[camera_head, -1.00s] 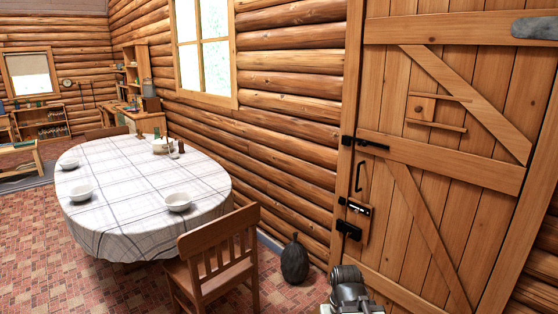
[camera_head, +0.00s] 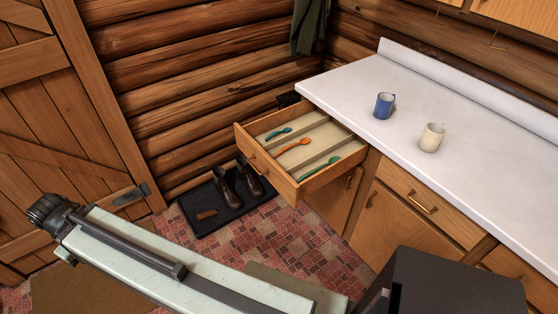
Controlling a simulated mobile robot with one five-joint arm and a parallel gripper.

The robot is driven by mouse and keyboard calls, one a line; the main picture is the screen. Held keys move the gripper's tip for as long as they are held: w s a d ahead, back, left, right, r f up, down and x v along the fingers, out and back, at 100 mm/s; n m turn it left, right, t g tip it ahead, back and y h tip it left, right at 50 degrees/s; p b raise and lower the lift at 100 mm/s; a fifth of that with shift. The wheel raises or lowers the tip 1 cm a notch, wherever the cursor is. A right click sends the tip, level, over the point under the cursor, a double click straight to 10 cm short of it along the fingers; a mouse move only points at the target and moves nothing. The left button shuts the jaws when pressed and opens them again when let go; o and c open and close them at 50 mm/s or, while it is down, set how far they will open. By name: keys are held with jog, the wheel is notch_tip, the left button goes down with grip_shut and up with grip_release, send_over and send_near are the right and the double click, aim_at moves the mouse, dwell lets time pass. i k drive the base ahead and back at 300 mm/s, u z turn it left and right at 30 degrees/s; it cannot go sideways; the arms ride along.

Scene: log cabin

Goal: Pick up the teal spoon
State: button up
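The teal spoon (camera_head: 279,132) lies in the open drawer (camera_head: 303,183), in the left compartment toward the back. An orange spoon (camera_head: 293,145) lies in the middle compartment. A green spoon (camera_head: 320,167) lies in the right compartment. Parts of my arm cross the bottom of the view, well below the drawer and apart from it. My gripper's fingertips do not show.
The drawer juts from below a white counter (camera_head: 460,130) holding a blue mug (camera_head: 384,105) and a cream mug (camera_head: 431,137). Boots (camera_head: 228,190) stand on a dark tray (camera_head: 203,222) left of the drawer. A plank door (camera_head: 60,110) is at left. Brick floor before the drawer is clear.

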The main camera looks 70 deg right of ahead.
aim_at(287, 129)
jog(key=z, duration=1.95)
jog(key=k, duration=1.35)
jog(key=u, duration=0.35)
jog(key=i, duration=1)
jog(key=z, duration=0.65)
